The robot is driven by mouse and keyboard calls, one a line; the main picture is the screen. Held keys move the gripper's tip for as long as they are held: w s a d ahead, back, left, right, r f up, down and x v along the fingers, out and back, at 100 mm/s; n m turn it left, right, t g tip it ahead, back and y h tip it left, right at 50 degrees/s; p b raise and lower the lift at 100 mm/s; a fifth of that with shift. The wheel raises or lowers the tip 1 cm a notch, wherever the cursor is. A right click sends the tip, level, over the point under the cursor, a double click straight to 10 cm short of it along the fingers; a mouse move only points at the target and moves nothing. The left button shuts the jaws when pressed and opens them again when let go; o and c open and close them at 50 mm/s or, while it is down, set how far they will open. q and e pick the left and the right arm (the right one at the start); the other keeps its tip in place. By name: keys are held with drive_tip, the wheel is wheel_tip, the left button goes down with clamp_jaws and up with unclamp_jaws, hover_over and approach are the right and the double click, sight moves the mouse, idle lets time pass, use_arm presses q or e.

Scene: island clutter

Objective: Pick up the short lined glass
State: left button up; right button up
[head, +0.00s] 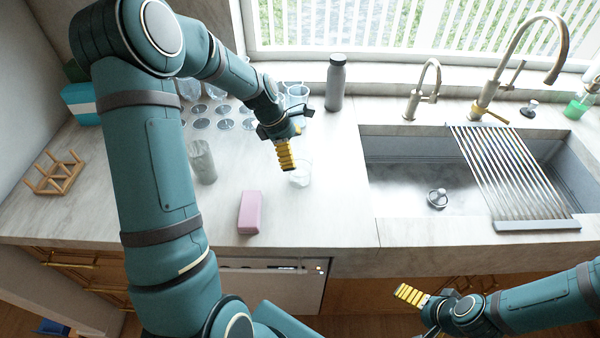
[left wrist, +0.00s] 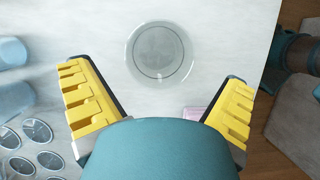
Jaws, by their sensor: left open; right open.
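A short clear glass (head: 300,175) stands on the pale counter just below and right of my left gripper (head: 288,158). In the left wrist view the glass (left wrist: 160,53) is seen from above as a round rim, ahead of and between the two spread yellow fingers, with nothing held. Lines on its side cannot be made out. A taller clear glass (head: 202,161) stands to the left on the counter. My right gripper (head: 408,296) is open and empty in front of the counter, low in the head view.
A pink block (head: 250,212) lies near the counter's front edge. Several stemmed glasses and a blue-tinted glass (head: 298,95) stand behind. A grey bottle (head: 336,83) is at the back. The sink (head: 400,185) is to the right. A wooden rack (head: 55,174) sits far left.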

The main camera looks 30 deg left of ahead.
sight(300, 162)
use_arm(q)
drive_tip(key=x, duration=0.4)
drive_tip(key=shift+w+d+f, duration=0.1)
drive_tip(key=shift+f, duration=0.2)
drive_tip(key=c, duration=1.2)
